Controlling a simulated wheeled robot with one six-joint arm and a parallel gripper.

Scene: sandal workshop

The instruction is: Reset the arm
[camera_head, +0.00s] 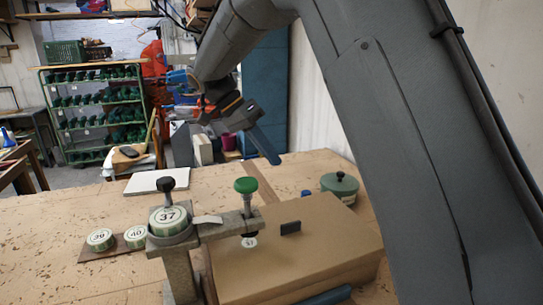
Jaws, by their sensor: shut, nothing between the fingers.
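My arm comes in from the upper right and reaches over the wooden workbench (60,225). My gripper (272,158) hangs in the air above the back part of the bench, pointing down and to the right. Its fingers look closed together, with nothing held between them. It is apart from everything on the bench. Part of the gripper is seen edge-on, so the gap between the fingers does not show clearly.
A metal fixture (215,228) holds a round piece marked 37 (169,219) and a green knob (246,185). Pieces marked 39 (100,239) and 40 (136,237) lie left. A cardboard-coloured box (300,265), lidded green pot (340,184) and white slab (156,180) also stand there.

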